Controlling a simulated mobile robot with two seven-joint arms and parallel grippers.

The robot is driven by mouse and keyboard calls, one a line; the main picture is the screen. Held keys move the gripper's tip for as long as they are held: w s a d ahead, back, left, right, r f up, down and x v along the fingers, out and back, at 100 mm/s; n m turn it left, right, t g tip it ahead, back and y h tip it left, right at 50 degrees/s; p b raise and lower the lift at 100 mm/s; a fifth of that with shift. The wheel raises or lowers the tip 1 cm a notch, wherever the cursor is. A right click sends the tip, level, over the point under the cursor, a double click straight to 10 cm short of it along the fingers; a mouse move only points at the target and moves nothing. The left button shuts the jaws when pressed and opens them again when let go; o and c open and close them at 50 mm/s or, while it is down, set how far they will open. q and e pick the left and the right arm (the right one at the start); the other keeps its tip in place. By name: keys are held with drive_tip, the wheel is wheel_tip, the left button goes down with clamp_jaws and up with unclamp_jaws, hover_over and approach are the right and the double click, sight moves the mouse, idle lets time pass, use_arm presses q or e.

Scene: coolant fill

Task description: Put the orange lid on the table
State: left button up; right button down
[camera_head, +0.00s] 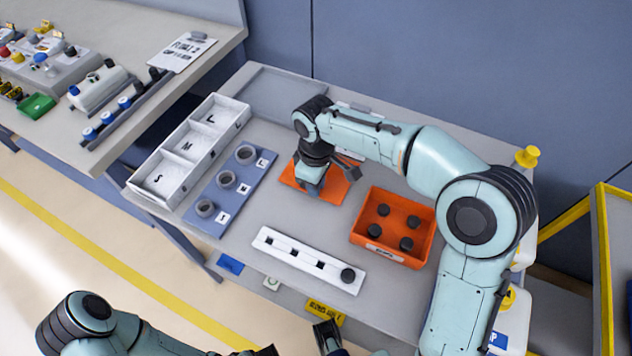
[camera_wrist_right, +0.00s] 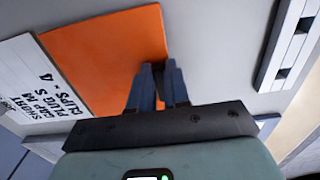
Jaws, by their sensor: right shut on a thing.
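The orange lid (camera_head: 328,190) is a flat orange plate at the middle of the grey table (camera_head: 330,228), under my right gripper (camera_head: 312,186). In the right wrist view my right gripper (camera_wrist_right: 160,72) is shut on the edge of the orange lid (camera_wrist_right: 95,50). The lid looks level, on or just above the tabletop; I cannot tell whether it touches. Part of it is hidden by the gripper.
An orange box (camera_head: 366,246) with several black caps stands to the right of the lid. A white strip with slots (camera_head: 270,245) lies in front. A blue holder (camera_head: 208,222) with rings and a white bin (camera_head: 150,191) stand at left. A printed sheet (camera_wrist_right: 40,98) lies beside the lid.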

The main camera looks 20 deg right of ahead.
drive_tip(key=shift+f, duration=0.1)
drive_tip(key=c, duration=1.1)
unclamp_jaws()
wheel_tip(320, 180, up, 12)
drive_tip(key=p, duration=0.2)
drive_tip(key=shift+p, duration=0.3)
